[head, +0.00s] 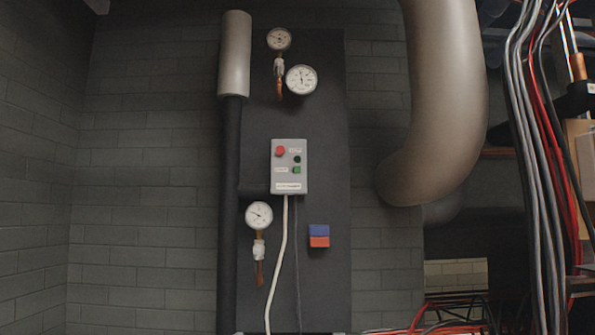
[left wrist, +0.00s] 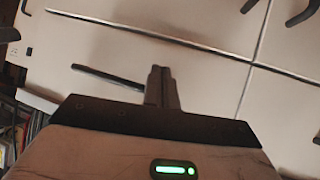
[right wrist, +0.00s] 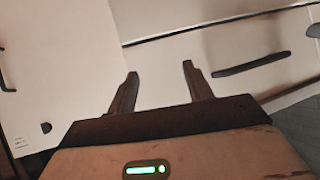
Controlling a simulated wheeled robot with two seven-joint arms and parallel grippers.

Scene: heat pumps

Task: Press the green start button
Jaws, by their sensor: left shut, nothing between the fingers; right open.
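A grey control box (head: 289,182) is mounted on the dark panel in the middle of the head view. A red round button (head: 280,151) sits at its upper left. At its right are a dark green round part (head: 297,158) and a brighter green button (head: 297,169) below it. The labels are too small to read surely. Neither gripper shows in the head view. My left gripper (left wrist: 161,72) is shut and empty in the left wrist view. My right gripper (right wrist: 159,70) is open and empty in the right wrist view. The control box shows in neither wrist view.
Pressure gauges (head: 301,79) and a blue and orange block (head: 319,236) are on the dark panel (head: 325,130). A thick pipe (head: 440,100) and hanging cables (head: 535,150) are at right. Pale panels with dark handles (left wrist: 108,76) are before the wrist cameras.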

